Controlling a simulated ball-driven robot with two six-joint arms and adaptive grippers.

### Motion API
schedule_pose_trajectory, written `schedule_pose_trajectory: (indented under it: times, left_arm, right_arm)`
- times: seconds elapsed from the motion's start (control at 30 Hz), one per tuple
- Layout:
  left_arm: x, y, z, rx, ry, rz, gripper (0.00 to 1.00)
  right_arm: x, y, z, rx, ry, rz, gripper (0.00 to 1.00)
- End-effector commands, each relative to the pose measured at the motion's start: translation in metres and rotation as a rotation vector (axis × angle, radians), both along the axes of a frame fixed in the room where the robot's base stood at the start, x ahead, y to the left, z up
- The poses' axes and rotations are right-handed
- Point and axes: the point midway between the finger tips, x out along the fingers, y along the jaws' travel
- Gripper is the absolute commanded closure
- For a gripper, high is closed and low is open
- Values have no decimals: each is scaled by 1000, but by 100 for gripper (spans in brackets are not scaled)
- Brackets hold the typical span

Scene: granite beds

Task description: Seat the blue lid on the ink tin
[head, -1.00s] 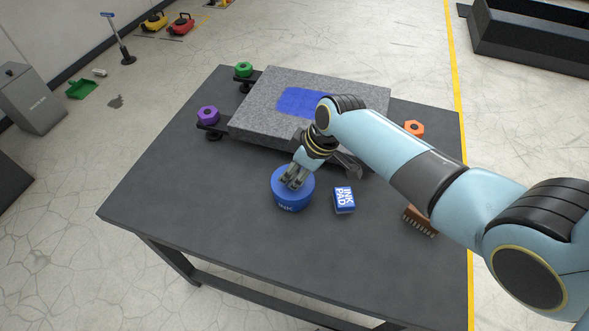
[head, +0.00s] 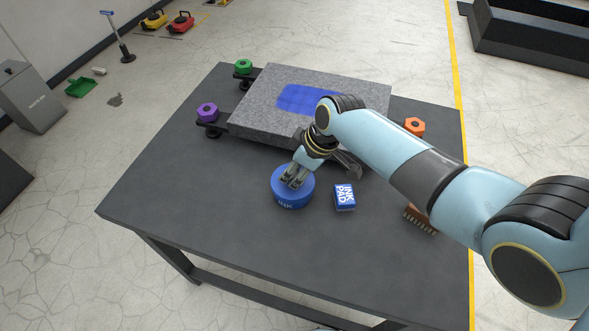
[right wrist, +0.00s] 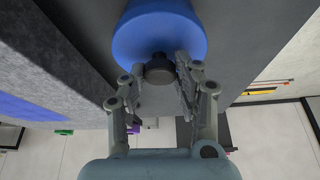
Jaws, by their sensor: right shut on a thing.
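The blue lid (head: 279,186) is at the ink tin (head: 291,204) in the head view, level as far as I can see. It covers the top of the tin and part of its INK lettering. My right gripper (head: 292,182) comes down from above and is shut on the lid's dark knob (right wrist: 158,69). The right wrist view shows the blue lid (right wrist: 155,32) beyond the fingers. Whether the lid sits fully down cannot be told, as the rim seam is unclear. My left gripper is not in view.
A blue ink pad box (head: 344,198) stands just right of the tin. A brown brush (head: 420,220) lies further right, partly under my arm. The granite plate (head: 255,121) with a blue patch is behind. The dark table (head: 190,215) is clear at left and front.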

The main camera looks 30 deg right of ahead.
Motion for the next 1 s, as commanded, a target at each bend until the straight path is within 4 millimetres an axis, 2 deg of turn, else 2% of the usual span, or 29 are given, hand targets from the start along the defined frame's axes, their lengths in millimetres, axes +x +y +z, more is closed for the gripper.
schedule_pose_trajectory:
  times: [0.7,0.73,0.9,1.0]
  left_arm:
    - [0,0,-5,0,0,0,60]
    - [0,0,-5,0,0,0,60]
    - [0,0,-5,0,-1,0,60]
    - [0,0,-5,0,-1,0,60]
  right_arm:
    - [0,0,-7,0,0,0,96]
    - [0,0,-7,0,0,0,66]
    - [0,0,-7,0,0,0,43]
    - [0,0,-7,0,0,0,42]
